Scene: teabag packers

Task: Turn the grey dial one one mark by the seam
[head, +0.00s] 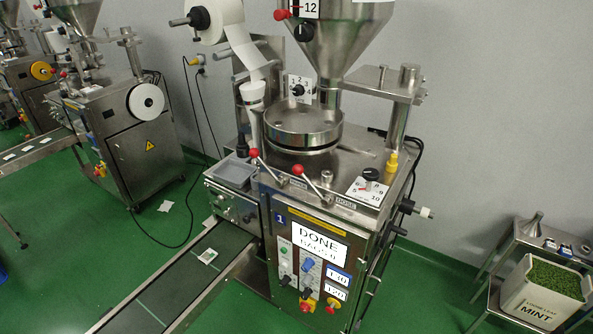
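The packing machine (313,215) with the number 1 plate stands in the middle of the head view. A dark dial with a greyish top (371,174) sits on a white plate with numbers from about 5 to 10, at the right of its deck. A small black dial (298,90) sits on a white plate marked 1 to 4, behind the round steel pan (303,123). I cannot tell for sure which dial is the grey one by the seam; pointer settings are too small to read. Neither of my grippers is in view.
Two red-balled levers (299,170) stick up at the deck's front. The front panel has a DONE display (319,241), a blue knob (307,265) and a red button (306,305). A conveyor (171,283) runs front left. A crate of mint (540,295) stands right.

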